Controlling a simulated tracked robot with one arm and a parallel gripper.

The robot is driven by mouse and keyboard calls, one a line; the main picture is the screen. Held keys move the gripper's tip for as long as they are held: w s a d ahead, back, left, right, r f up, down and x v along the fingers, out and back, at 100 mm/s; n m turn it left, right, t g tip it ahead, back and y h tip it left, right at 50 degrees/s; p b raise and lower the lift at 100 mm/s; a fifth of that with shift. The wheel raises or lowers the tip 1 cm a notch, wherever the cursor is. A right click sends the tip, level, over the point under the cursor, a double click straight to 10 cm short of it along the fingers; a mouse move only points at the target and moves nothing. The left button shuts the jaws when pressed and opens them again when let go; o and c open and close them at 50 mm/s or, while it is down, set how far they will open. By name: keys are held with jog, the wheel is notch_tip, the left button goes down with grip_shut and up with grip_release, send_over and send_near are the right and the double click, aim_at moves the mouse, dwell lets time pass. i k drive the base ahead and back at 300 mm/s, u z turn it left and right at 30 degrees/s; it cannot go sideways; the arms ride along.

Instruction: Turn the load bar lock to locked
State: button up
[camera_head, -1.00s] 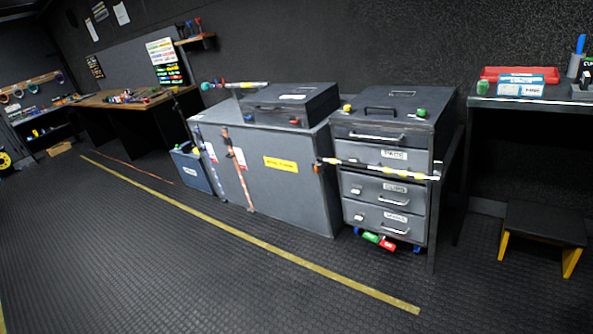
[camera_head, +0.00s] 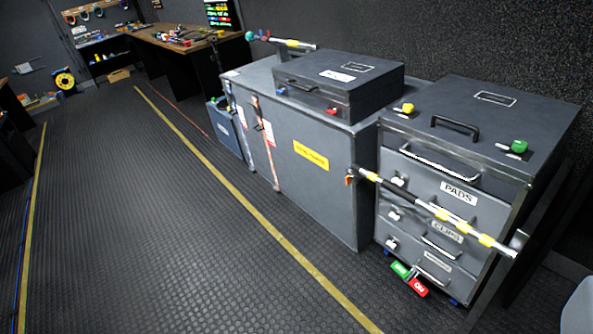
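A load bar (camera_head: 425,208), dark and pale with yellow bands, runs at a slant across the front of the grey drawer cabinet (camera_head: 540,120). Its left end has a small orange-and-dark fitting (camera_head: 350,176); its right end meets a pale bracket (camera_head: 517,243). Which part is the lock, and how it is set, is too small to tell. A green tag (camera_head: 400,269) and a red tag (camera_head: 418,287) hang low on the cabinet front; the red one seems to read "ON". My gripper is not in view.
The cabinet top has a yellow knob (camera_head: 404,108), a green knob (camera_head: 517,147) and a black handle (camera_head: 455,126). A large grey chest (camera_head: 300,190) with a dark case (camera_head: 345,80) on top stands to its left. The floor in front (camera_head: 180,240) is clear, with yellow lines.

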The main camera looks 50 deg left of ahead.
aim_at(347, 178)
jog(key=u, duration=0.5)
jog(key=i, duration=0.95)
jog(key=u, duration=0.95)
jog(key=i, duration=0.4)
jog(key=u, duration=0.3)
jog(key=k, duration=0.9)
jog(key=u, duration=0.2)
jog(key=i, duration=0.9)
jog(key=z, duration=0.1)
